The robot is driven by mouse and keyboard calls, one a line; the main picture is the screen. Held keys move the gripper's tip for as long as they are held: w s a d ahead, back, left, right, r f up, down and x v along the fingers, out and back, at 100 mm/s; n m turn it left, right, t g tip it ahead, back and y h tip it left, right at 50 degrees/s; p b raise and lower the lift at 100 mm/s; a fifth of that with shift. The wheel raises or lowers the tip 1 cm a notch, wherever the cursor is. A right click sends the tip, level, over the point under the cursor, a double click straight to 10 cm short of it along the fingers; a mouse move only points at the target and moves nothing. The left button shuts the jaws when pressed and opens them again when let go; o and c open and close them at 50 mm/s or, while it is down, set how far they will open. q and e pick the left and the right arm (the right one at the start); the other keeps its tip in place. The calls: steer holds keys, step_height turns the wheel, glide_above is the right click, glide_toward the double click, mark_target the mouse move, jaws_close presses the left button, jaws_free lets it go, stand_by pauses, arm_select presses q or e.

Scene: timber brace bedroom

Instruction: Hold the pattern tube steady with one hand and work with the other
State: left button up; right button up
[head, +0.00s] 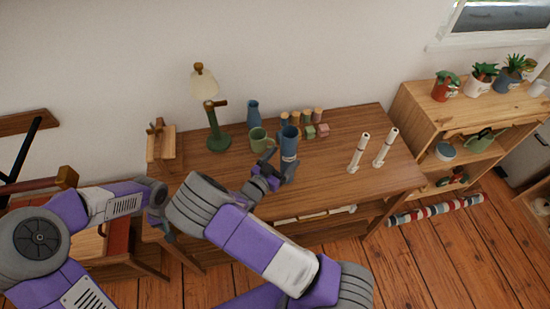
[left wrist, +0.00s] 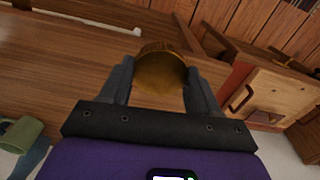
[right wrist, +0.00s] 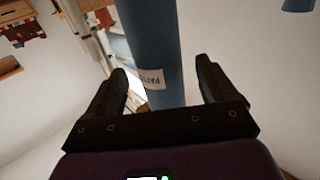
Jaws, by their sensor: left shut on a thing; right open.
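The pattern tube (head: 289,140) is a blue upright cylinder with a pale label, standing on the wooden desk. It also shows in the right wrist view (right wrist: 152,45), with part of its label readable. My right gripper (head: 279,169) is open in front of the tube; in the right wrist view its fingers (right wrist: 160,90) are on either side of the tube with gaps. My left gripper (left wrist: 160,88) is shut on a round, golden-brown object (left wrist: 162,70), seen in the left wrist view. In the head view, the left gripper's fingers and that object are hard to make out.
A lamp (head: 218,141) is at the left, two white candlestick-like posts (head: 358,153) at the right. The desk (head: 330,170) between is clear.

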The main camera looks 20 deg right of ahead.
mark_target(294, 129)
arm_select(q)
steer(key=shift+f, duration=0.15)
arm_select(e)
steer(key=x, duration=0.5)
steer(key=shift+d, duration=0.15)
